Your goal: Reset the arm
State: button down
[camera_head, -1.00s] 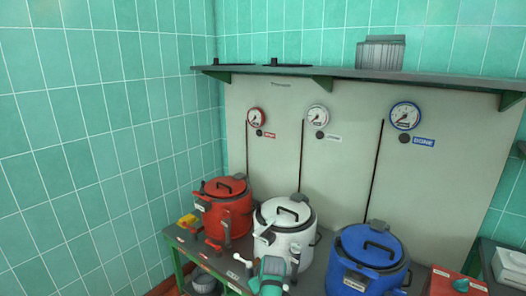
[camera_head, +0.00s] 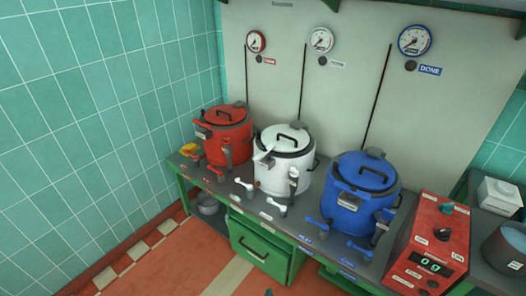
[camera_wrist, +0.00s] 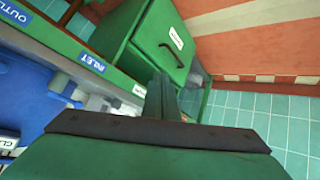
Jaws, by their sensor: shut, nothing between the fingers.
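My gripper (camera_wrist: 162,97) shows in the wrist view, its two dark green fingers together with nothing between them. It points toward a green drawer cabinet (camera_wrist: 150,45) under the counter; I cannot tell the distance. In the head view my arm is out of sight, apart from perhaps a small dark tip at the bottom edge. A red kettle (camera_head: 228,140), a white kettle (camera_head: 282,168) and a blue kettle (camera_head: 355,200) stand upright on the counter, lids on.
The counter (camera_head: 322,232) has small taps along its front edge. A red box with a green display (camera_head: 432,250) stands at the right, beside a grey pot (camera_head: 508,250). Three gauges hang on the back panel. The red floor (camera_head: 180,262) at the left front is clear.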

jog(key=s+a+r+m+t, duration=0.1)
jog(key=s+r, duration=0.4)
jog(key=s, duration=0.4)
jog(key=s+r+m+t, duration=0.1)
jog(key=s+r+t, duration=0.1)
jog(key=s+r, duration=0.5)
jog(key=s+a+r+t, duration=0.1)
jog(key=s+r, duration=0.2)
jog(key=s, duration=0.8)
jog(key=s+r+m+t, duration=0.1)
jog(key=s+r, duration=0.5)
jog(key=r, duration=0.6)
jog(key=shift+s+a+r+t, duration=0.15)
jog(key=shift+a+t, duration=0.05)
jog(key=shift+t, duration=0.1)
